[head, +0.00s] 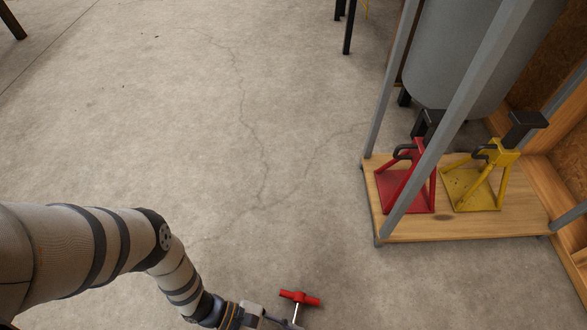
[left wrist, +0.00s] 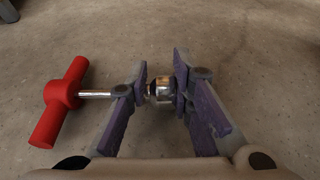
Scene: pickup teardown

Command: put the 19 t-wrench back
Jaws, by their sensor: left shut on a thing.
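The T-wrench (left wrist: 62,100) has a red cross handle and a thin metal shaft ending in a shiny socket. In the left wrist view my left gripper (left wrist: 160,88) is shut on it near the socket end, with the handle sticking out to the left. In the head view the wrench's red handle (head: 299,298) shows at the bottom, beside my left gripper (head: 270,322), above the concrete floor. The gripper's fingertips are cut off or hidden there. Any size marking on the wrench is not readable. My right gripper is in neither view.
A wooden-decked shelf (head: 470,228) with grey metal posts stands at the right. It carries a red jack stand (head: 405,190) and a yellow jack stand (head: 475,187). A large grey tank (head: 470,50) is behind it. The cracked concrete floor (head: 200,120) is clear in the middle.

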